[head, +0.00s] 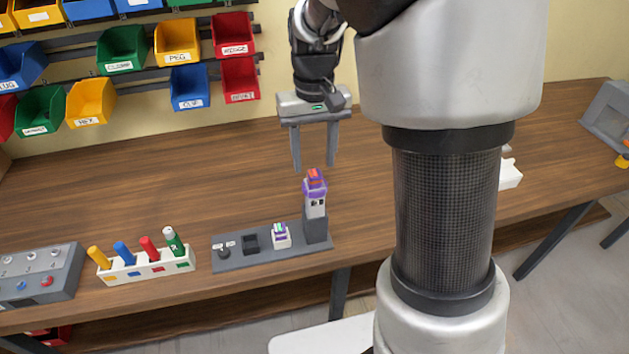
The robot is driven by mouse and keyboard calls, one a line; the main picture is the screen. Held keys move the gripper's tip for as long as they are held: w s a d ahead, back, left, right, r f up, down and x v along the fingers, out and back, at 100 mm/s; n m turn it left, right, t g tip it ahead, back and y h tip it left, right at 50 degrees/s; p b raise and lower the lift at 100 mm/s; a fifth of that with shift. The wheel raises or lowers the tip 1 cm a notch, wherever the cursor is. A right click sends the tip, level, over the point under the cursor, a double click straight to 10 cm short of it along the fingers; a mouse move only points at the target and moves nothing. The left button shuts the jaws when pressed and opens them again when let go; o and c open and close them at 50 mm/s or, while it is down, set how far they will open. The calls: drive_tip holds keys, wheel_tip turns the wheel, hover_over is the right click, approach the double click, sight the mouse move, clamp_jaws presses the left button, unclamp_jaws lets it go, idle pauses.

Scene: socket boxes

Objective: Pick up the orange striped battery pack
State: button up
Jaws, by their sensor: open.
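A purple block with an orange top (315,178), which looks like the orange striped battery pack, sits at the top of a grey upright post (317,222). The post stands at the right end of a dark grey base board (262,257) near the table's front edge. My gripper (314,166) is open and empty, its two fingers pointing down. In the picture it is just above the pack, with a finger to each side; the depth between them is hard to judge. No finger visibly touches the pack.
A small white block with purple and green marks (282,240) and a dark socket (250,242) sit left on the board. A white rack with coloured cylinders (146,267) and a grey panel (38,277) stand farther left. The table (205,180) behind is clear.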

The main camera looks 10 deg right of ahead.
sight(314, 173)
wheel_tip(314, 173, down, 4)
drive_tip(key=shift+d+r, duration=0.1)
drive_tip(key=shift+r, duration=0.05)
drive_tip(key=c, duration=1)
drive_tip(key=shift+c, duration=0.2)
drive_tip(key=shift+w+r, duration=0.1)
